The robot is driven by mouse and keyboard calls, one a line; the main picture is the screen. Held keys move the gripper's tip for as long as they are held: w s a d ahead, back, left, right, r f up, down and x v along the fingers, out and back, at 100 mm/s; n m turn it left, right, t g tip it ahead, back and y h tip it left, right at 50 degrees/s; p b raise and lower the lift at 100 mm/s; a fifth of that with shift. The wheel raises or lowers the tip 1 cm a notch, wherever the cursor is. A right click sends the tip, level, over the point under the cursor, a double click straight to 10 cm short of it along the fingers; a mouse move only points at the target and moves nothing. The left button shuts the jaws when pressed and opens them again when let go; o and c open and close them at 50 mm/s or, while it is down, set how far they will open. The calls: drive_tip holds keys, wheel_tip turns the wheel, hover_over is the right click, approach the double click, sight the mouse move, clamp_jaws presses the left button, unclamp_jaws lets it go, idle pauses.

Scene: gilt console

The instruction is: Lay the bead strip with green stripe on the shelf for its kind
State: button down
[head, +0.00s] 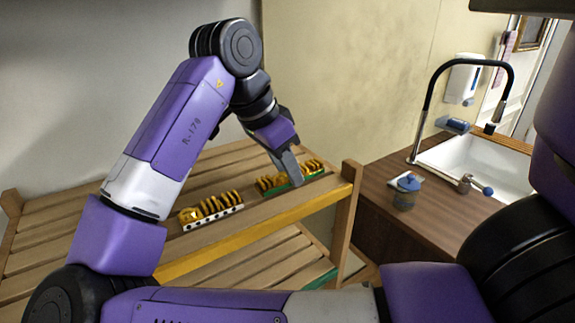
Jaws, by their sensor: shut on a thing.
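The bead strip with green stripe (306,175) carries golden-brown beads above a green base. It is at the right end of the upper shelf (270,213), which has a yellow front edge. My gripper (291,176) points down onto this strip and is shut on it; the fingers hide part of its middle. I cannot tell whether the strip touches the slats. A lower shelf (240,264) shows below, with a green piece (321,280) on its front edge at the right. My arm hides much of the rack's left side.
Another bead strip (212,212), with a white dotted base, lies left of my gripper on the upper shelf. A rack post (345,215) stands at the right end. Beyond it is a brown counter (375,190) with a blue-lidded jar (405,192), sink (480,160) and black tap (427,105).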

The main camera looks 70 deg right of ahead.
drive_tip(key=shift+f, duration=0.3)
drive_tip(key=c, duration=1.1)
unclamp_jaws()
drive_tip(key=shift+o, duration=0.2)
drive_tip(key=shift+r, duration=0.1)
drive_tip(key=shift+r, duration=0.3)
drive_tip(key=v, duration=0.7)
drive_tip(key=shift+w+a+r+b, duration=0.1)
drive_tip(key=shift+b, duration=0.3)
